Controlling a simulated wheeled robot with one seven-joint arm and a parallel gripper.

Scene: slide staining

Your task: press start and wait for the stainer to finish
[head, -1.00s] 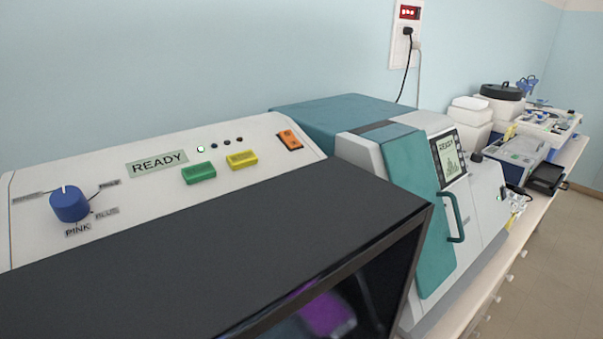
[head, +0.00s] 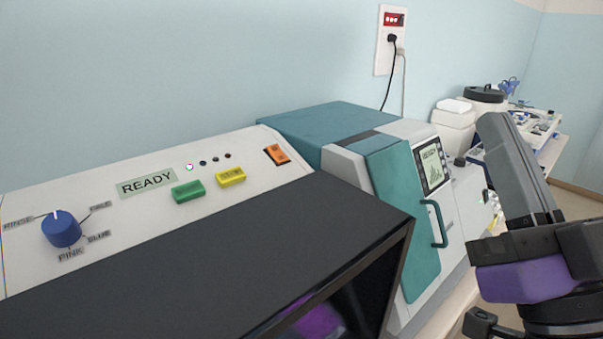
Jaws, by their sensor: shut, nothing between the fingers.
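The stainer's sloped pale panel (head: 110,225) fills the left, above its dark cover (head: 200,262). Its display (head: 147,183) reads READY. A green button (head: 188,191) and a yellow button (head: 230,177) sit right of the display; their lettering is too small to read. An orange switch (head: 276,154) is at the panel's right end. The leftmost of several small lamps (head: 189,167) is lit. A blue knob (head: 61,229) is at the left, its white mark pointing up.
A teal and grey machine (head: 388,200) with a screen (head: 431,165) and a handle (head: 438,222) stands right of the stainer. White containers (head: 454,125) and other equipment stand farther along the bench. A wall socket (head: 391,40) has plugged cables. The air above the panel is clear.

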